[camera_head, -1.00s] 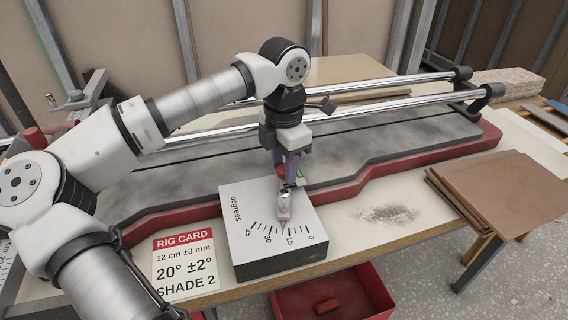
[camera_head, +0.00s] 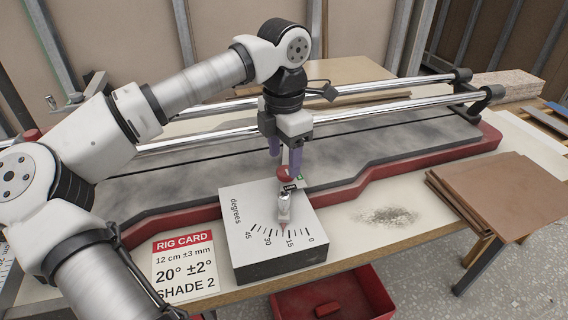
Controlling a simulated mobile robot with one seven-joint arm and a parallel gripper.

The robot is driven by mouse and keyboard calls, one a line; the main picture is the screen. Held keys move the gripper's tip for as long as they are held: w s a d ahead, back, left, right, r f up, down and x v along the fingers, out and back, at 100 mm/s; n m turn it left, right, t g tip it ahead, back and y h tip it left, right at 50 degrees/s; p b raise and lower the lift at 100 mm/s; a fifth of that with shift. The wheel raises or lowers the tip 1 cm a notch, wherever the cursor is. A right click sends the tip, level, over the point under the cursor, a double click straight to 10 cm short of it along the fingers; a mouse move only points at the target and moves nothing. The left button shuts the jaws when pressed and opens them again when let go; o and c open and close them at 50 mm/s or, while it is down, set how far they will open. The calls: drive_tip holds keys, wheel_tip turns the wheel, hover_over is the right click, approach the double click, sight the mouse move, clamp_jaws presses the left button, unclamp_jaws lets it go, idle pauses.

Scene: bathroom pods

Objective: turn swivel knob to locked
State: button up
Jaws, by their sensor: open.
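A white-topped box (camera_head: 255,250) with a "degrees" scale from 0 to 45 stands on the bench. A metal pointer (camera_head: 284,208) lies over its top, with its red tip between the 15 and 30 marks. Behind the pointer is a small dark swivel knob (camera_head: 290,188). A red mark (camera_head: 284,174) and a green mark (camera_head: 300,177) show beside it; their lettering is too small to read. My gripper (camera_head: 286,168) points down just above and behind the knob, its purple fingers apart with nothing held. I cannot tell which state the knob points to.
A card (camera_head: 183,268) reads "20° ±2°" left of the box. A grey bed with a red frame (camera_head: 400,178) and two metal rails (camera_head: 390,88) lies behind. Brown tiles (camera_head: 485,195) are stacked at right. A red bin (camera_head: 340,298) is below the bench edge.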

sight(284, 170)
wheel_tip(284, 170, up, 11)
drive_tip(key=shift+f, duration=0.15)
idle(0.4)
